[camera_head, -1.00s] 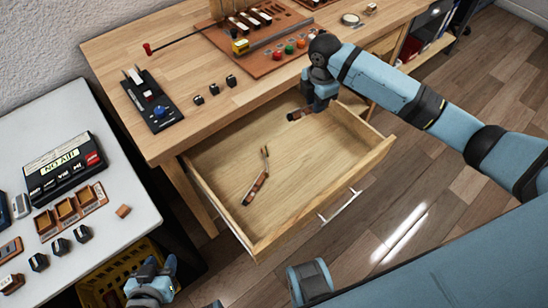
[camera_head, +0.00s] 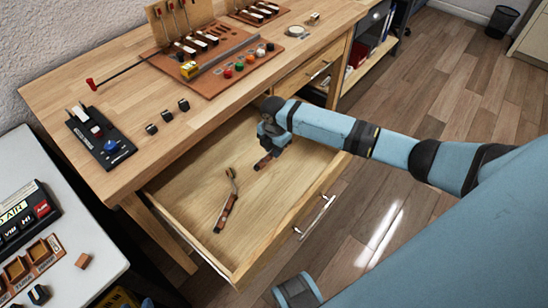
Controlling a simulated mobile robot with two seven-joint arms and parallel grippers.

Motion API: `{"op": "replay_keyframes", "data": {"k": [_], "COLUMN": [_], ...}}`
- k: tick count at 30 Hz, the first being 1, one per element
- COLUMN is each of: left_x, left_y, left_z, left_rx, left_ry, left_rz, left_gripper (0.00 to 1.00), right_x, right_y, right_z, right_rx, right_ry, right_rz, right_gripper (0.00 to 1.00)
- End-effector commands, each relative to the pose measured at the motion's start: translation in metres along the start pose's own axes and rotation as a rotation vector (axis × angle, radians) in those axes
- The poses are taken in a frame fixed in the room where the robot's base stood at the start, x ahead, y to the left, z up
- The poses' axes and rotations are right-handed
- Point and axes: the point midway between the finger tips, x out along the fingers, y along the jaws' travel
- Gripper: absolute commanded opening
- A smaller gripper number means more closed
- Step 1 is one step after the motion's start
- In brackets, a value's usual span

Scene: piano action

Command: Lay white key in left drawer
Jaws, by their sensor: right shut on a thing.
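My right gripper (camera_head: 268,148) hangs over the open drawer (camera_head: 262,258), in its far right part. It is shut on a small brown wooden piece (camera_head: 263,162) with a dark end. No white face shows on this piece, so I cannot tell if it is the white key. Whether it touches the drawer floor is unclear. A slim brown wooden part with a paler, thin upper end (camera_head: 226,208) lies in the drawer, left of the gripper. My left gripper is not clearly visible.
A black device (camera_head: 100,138) and several small black blocks sit near the front edge. A closed drawer (camera_head: 312,72) is further right. The drawer's front floor is bare.

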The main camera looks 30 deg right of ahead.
Motion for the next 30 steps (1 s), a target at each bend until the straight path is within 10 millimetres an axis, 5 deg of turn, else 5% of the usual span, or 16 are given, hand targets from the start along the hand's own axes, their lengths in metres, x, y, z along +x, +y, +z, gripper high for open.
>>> {"op": "replay_keyframes", "data": {"k": [9, 20, 21, 24, 30], "left_x": [0.004, 0.003, 0.003, 0.003, 0.003], "left_y": [0.002, 0.003, 0.003, 0.003, 0.003], "left_z": [0.007, 0.005, 0.005, 0.005, 0.005], "left_rx": [-0.002, -0.003, -0.003, -0.003, -0.003], "left_ry": [-0.002, 0.002, 0.002, 0.002, 0.002], "left_rz": [0.0, 0.001, 0.001, 0.001, 0.001], "left_gripper": [0.43, 0.43, 0.43, 0.43, 0.43], "right_x": [0.041, 0.044, 0.045, 0.045, 0.045], "right_y": [-0.001, 0.0, 0.0, 0.0, 0.0], "right_z": [-0.001, 0.0, 0.0, 0.0, 0.0], "right_rx": [0.0, 0.0, 0.0, 0.0, 0.0], "right_ry": [0.0, 0.0, 0.0, 0.0, 0.0], "right_rz": [-0.002, 0.0, 0.0, 0.0, 0.0], "right_gripper": [0.0, 0.0, 0.24, 0.47, 0.47]}}
